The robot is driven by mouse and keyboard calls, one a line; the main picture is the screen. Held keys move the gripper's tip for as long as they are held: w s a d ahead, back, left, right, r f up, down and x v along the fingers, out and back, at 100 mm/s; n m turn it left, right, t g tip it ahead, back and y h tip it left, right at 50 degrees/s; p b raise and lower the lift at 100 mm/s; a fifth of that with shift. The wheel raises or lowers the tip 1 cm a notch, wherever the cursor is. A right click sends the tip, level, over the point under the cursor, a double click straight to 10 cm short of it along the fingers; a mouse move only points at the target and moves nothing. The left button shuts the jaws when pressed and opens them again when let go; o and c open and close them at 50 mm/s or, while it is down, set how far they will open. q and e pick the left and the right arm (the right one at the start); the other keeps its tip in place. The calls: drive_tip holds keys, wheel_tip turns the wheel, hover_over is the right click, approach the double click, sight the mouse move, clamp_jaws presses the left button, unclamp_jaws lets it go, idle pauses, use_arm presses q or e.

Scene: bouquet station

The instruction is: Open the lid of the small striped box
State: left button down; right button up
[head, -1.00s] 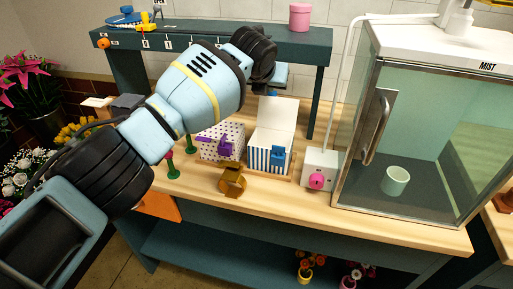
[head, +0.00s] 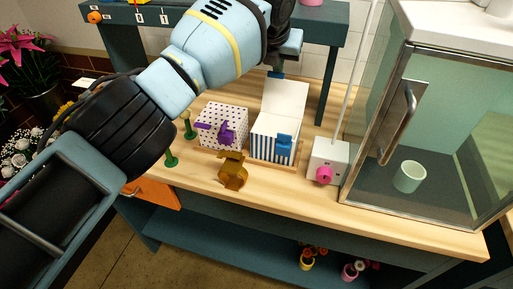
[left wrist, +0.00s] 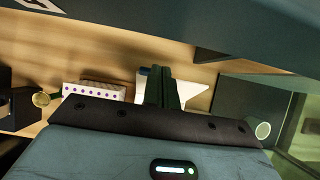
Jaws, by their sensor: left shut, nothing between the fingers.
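The small striped box (head: 268,147), white with blue stripes and a blue clasp (head: 284,145), stands on the wooden bench. Its white lid (head: 286,101) is raised and stands roughly upright at the back, so the box is open at the top. My left gripper (head: 276,75) is just above the lid's top edge; I cannot tell whether it touches. In the left wrist view its fingers (left wrist: 161,86) are together and empty, with part of the white lid (left wrist: 197,97) beside them. My right gripper is not in view.
A purple-dotted box (head: 222,121) stands left of the striped box. A gold object (head: 232,171) lies in front. A white box with a pink knob (head: 327,160) and a glass mist cabinet (head: 440,130) stand right. A dark shelf (head: 330,32) spans behind.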

use_arm(q)
drive_tip(key=shift+r, duration=0.75)
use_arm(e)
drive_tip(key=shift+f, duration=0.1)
use_arm(q)
drive_tip(key=shift+r, duration=0.1)
